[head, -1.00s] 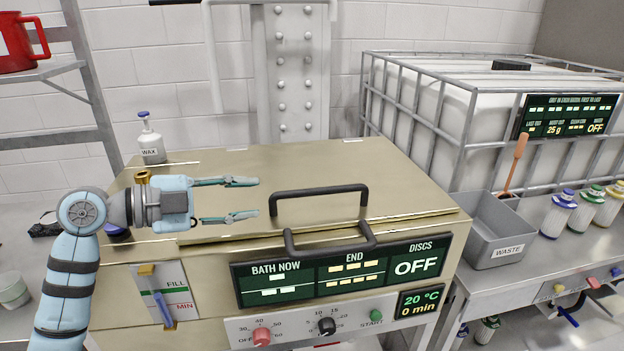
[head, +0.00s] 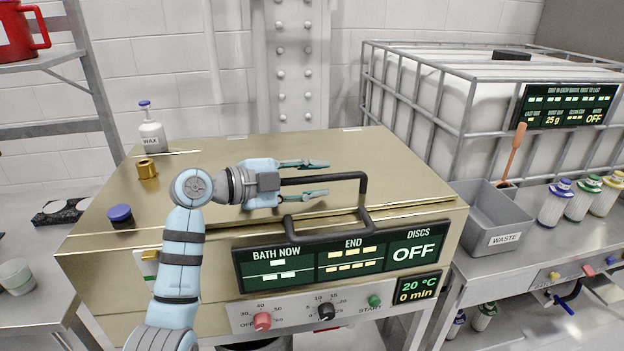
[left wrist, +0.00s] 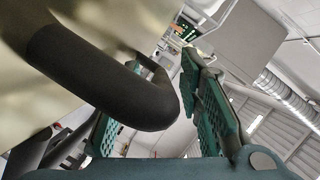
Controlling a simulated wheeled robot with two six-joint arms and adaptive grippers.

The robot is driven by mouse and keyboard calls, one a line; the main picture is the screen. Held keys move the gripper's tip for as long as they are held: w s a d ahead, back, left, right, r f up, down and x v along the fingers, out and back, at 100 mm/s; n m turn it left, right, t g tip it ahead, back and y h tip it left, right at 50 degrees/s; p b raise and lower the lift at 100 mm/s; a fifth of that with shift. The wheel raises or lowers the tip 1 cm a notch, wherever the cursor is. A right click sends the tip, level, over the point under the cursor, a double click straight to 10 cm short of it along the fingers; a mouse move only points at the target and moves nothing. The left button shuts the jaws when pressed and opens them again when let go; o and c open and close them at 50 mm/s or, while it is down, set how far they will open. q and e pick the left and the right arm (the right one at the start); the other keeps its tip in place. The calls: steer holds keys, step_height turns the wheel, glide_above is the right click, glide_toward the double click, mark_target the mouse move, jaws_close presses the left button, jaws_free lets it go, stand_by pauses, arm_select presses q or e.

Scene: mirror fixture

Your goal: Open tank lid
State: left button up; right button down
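The tank is a beige-gold metal box whose flat lid (head: 405,185) lies shut, with a raised dark handle (head: 364,190) on top. A second dark handle (head: 328,226) sits at the front edge, above the display panel. My left gripper (head: 317,178) is over the lid, with its two teal fingers spread on either side of the upper handle's bar. In the left wrist view the thick dark bar (left wrist: 95,85) runs close in front of the fingers and hides part of one. A gap shows between bar and right finger. My right gripper is not in view.
A wax bottle (head: 152,130), a brass cap (head: 147,169) and a blue knob (head: 120,216) are on the tank top at left. A grey waste bin (head: 490,230) stands at right beside several capped bottles. A caged white container (head: 425,115) is behind it.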

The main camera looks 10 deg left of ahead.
arm_select(q)
steer(key=shift+c, duration=0.6)
jaws_close()
steer(key=w+a+r+n+g+p, duration=0.1)
steer(key=w+r+p, duration=0.3)
steer(key=r+p, duration=0.4)
steer(key=w+a+r+n+p, duration=0.1)
steer(key=w+r+p, duration=0.3)
steer(key=r+p, duration=0.5)
steer(key=shift+w+a+r+n+g+p, duration=0.3)
steer(key=shift+a+r+n+g, duration=0.1)
steer(key=shift+r+n, duration=0.3)
